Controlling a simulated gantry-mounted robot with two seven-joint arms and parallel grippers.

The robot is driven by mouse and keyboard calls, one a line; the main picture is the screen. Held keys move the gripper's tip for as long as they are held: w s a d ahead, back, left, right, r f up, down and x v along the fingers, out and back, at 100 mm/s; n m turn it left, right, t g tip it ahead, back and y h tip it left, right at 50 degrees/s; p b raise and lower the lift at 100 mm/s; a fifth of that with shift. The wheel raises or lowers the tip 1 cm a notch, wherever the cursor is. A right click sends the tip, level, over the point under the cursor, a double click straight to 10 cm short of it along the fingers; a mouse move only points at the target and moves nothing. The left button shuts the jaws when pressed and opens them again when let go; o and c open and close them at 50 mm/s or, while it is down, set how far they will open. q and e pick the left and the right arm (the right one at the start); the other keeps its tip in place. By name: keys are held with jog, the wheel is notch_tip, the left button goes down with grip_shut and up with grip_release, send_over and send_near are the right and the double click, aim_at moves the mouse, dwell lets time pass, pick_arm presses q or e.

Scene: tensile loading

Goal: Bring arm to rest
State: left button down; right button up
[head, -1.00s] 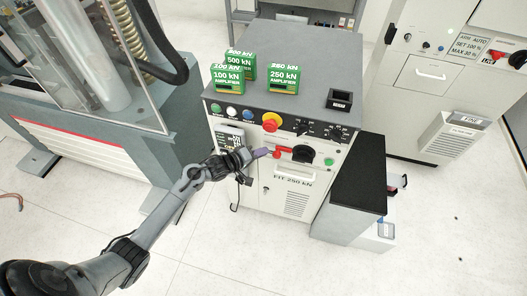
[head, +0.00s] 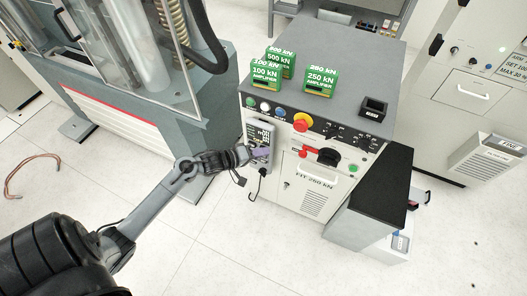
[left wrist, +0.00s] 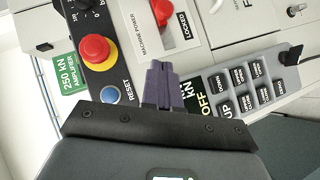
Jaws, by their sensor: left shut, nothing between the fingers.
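My left gripper (head: 262,152) reaches in from the left to the front of the grey control cabinet (head: 345,60). Its purple fingers are closed together and hold nothing; they show in the left wrist view (left wrist: 160,85). The left wrist view shows the red handle (left wrist: 162,12) beyond the fingertips, near a LOCKED label. My right gripper is out of view.
The red emergency button (head: 302,121) and keypad (head: 259,134) are close to my left gripper. Green amplifier boxes (head: 320,80) stand on the cabinet. The testing machine (head: 140,110) is at the left. A cable (head: 30,160) lies on otherwise open floor.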

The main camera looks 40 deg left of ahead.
pick_arm(q)
jog(key=s+d+f+m+g, duration=0.1)
jog(key=s+d+f+g, duration=0.1)
jog(key=s+d, duration=0.5)
jog(key=s+d+f+m+g, duration=0.1)
jog(key=s+d, duration=0.3)
jog(key=d, duration=0.5)
jog(key=s+r+m+g+y, duration=0.4)
jog(key=s+r+m+g, duration=0.2)
jog(key=s+m, duration=0.45)
notch_tip(320, 180, up, 27)
jog(key=s+g+p, duration=0.1)
jog(key=s+p, duration=0.1)
jog(key=p, duration=2.5)
jog(key=shift+p, duration=0.4)
